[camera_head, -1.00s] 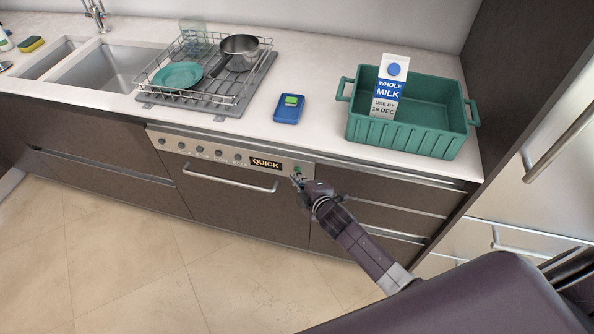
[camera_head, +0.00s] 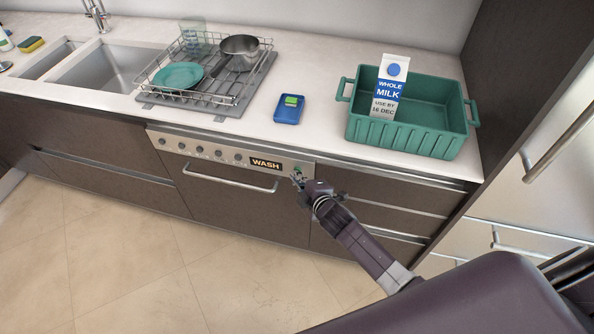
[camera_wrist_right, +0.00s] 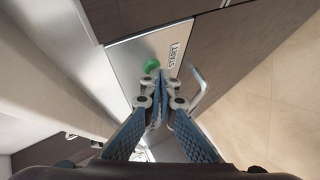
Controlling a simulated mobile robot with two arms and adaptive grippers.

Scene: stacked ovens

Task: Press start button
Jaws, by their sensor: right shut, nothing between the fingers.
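The start button is a green round button (camera_wrist_right: 151,66) on the appliance's metal control panel (camera_wrist_right: 130,56), beside a label that reads START in the right wrist view. In the head view the panel's display (camera_head: 265,163) reads WASH. My right gripper (camera_head: 297,178) is at the right end of the panel, and its fingers partly cover the button there. In the right wrist view the closed fingertips of my right gripper (camera_wrist_right: 160,74) are right beside the green button; I cannot tell whether they touch it. The gripper is shut and empty. My left gripper is not in view.
The appliance has a bar handle (camera_head: 230,178) below several knobs. On the counter above are a dish rack (camera_head: 160,76) with a pot and plate, a blue device (camera_head: 289,109), and a green crate (camera_head: 430,135) holding a milk carton (camera_head: 391,80). The floor in front is clear.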

